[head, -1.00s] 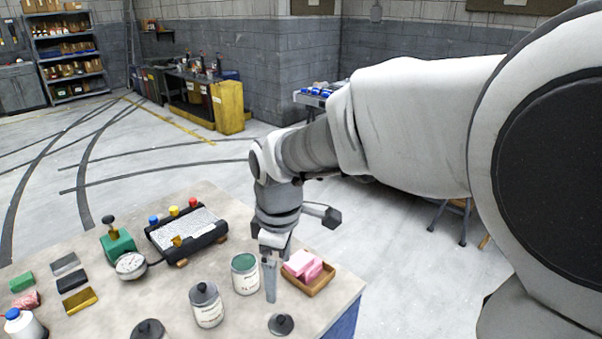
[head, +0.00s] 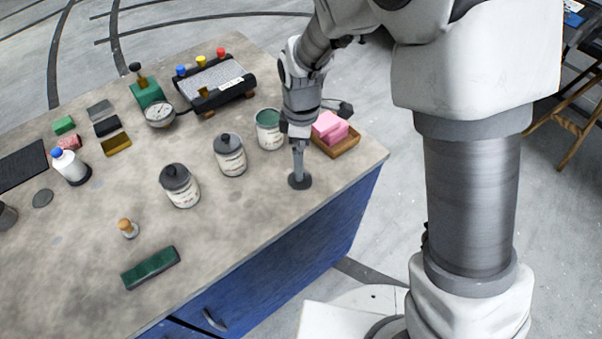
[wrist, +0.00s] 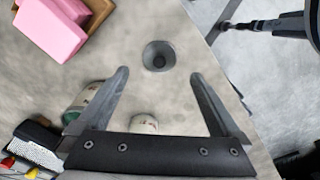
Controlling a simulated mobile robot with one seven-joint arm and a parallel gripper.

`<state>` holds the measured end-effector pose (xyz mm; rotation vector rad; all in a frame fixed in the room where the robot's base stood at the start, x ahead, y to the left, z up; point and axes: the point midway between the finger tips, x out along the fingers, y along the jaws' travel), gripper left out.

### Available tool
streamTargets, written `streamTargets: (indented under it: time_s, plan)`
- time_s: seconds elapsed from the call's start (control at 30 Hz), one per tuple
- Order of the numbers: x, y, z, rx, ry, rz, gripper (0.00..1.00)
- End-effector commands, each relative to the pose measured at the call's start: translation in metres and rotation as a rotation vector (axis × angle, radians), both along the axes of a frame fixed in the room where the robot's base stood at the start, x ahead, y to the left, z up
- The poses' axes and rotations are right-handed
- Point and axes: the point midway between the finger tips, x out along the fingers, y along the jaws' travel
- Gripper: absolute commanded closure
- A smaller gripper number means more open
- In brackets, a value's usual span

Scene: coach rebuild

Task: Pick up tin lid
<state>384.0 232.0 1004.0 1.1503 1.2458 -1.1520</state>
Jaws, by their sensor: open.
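The tin lid (head: 300,182) is a small dark grey disc lying on the table near its front right edge. In the wrist view the lid (wrist: 158,56) shows a round knob and lies just beyond the fingertips, centred between them. My gripper (head: 298,172) points down over the lid and hides part of it in the head view. In the wrist view my gripper (wrist: 159,75) is open, with nothing between its fingers. An open tin with green inside (head: 269,132) stands just behind the gripper.
Two tins with dark lids, a nearer one (head: 181,188) and a farther one (head: 230,157), stand left of the gripper. A wooden tray (head: 345,146) with pink blocks (head: 329,127) is close behind right. The tabletop in front of the tins is mostly clear.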

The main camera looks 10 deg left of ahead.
Motion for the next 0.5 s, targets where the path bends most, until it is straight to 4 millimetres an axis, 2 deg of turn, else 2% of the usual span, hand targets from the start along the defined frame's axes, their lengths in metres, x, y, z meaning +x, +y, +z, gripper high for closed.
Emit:
streamTargets:
  time_s: [0.1, 0.33, 0.5]
  plan:
    - [0.0, 0.0, -0.015, -0.001, 0.001, 0.001, 0.0]
    - [0.0, 0.001, -0.029, -0.001, 0.001, 0.001, 0.0]
    - [-0.001, 0.003, -0.052, -0.002, 0.002, 0.001, 0.0]
